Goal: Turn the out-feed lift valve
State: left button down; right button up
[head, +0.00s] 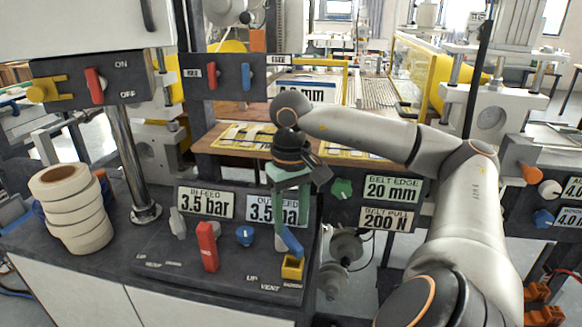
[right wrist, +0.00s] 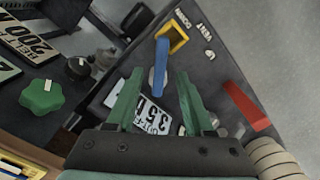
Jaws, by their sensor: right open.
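The out-feed lift valve is a blue lever (head: 291,241) on the dark sloped panel, below the out-feed pressure display (head: 262,208). It leans down and right toward a yellow square piece (head: 293,268) near the VENT label. My right gripper (head: 289,219) is open, its green fingers pointing down just above the lever. In the right wrist view the blue lever (right wrist: 161,62) lies between the two open fingertips (right wrist: 160,76), with a gap on each side. Whether the fingers reach down to its depth is unclear. My left gripper is not in view.
A red lever (head: 207,247) and a small blue knob (head: 244,236) stand left of the valve. A green knob (head: 341,189) is to the right. A stack of white rolls (head: 75,210) stands at the left. The panel front is clear.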

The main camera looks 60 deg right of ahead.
aim_at(291, 237)
pick_arm(q)
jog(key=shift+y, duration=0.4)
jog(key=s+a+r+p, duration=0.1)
jog(key=p, duration=0.1)
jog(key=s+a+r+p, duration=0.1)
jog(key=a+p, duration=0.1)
pick_arm(e)
notch_tip(291, 237, up, 8)
jog(key=shift+r, duration=0.25)
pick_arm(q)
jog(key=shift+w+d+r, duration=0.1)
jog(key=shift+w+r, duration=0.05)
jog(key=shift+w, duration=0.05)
